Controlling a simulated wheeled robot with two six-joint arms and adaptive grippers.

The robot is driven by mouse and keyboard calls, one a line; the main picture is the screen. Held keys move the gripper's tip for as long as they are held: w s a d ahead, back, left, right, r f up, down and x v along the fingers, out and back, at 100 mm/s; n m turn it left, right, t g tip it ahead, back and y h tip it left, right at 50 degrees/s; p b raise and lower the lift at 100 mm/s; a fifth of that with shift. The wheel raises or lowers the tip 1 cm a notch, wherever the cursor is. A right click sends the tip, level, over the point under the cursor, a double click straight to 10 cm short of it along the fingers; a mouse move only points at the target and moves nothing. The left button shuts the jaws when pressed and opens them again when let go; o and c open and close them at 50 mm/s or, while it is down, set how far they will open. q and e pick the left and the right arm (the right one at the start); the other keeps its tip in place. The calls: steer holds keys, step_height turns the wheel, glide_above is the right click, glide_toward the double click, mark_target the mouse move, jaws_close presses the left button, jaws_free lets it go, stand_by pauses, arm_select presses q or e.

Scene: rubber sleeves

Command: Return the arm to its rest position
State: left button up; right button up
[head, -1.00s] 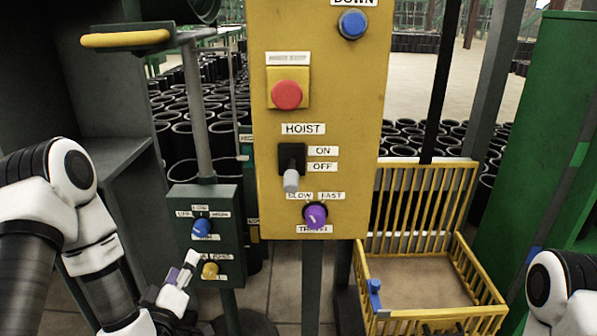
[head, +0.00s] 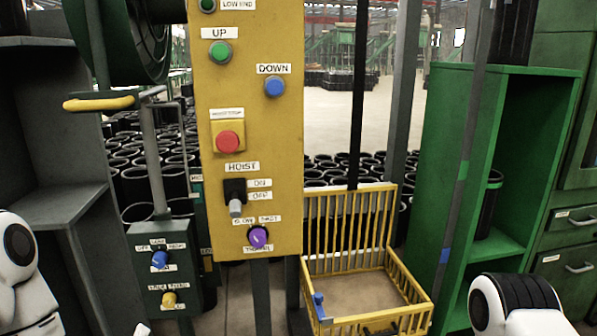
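My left arm (head: 22,275) shows at the lower left in the head view. Only a small white tip of what seems to be my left gripper (head: 142,329) shows at the bottom edge, below the small dark green control box (head: 184,283). Its opening is cut off by the frame. It looks apart from the box's blue knob (head: 160,259) and yellow knob (head: 169,299). My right arm (head: 515,305) shows at the lower right; its gripper is not in view.
A yellow hoist panel (head: 287,200) stands at centre, with its hoist lever (head: 236,208) pointing down. A yellow barred cage (head: 420,292) is right of it. A green shelf unit (head: 440,130) stands at the right, a grey shelf (head: 60,205) at the left.

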arm_select(q)
steer(key=s+d+m+g+h+p, duration=0.4)
steer(key=s+d+m+g+p, duration=0.35)
steer(key=p, duration=0.85)
steer(key=s+d+f+m+g+p, duration=0.1)
steer(key=s+f+g, duration=0.2)
steer(key=s, duration=0.6)
steer(key=s+d+f+m+g+p, duration=0.1)
steer(key=s+d+f+m+g, duration=0.1)
steer(key=s+g, duration=0.4)
steer(key=s+f, duration=0.1)
steer(key=s, duration=0.1)
steer(key=shift+s, duration=0.4)
steer(key=shift+g, duration=0.25)
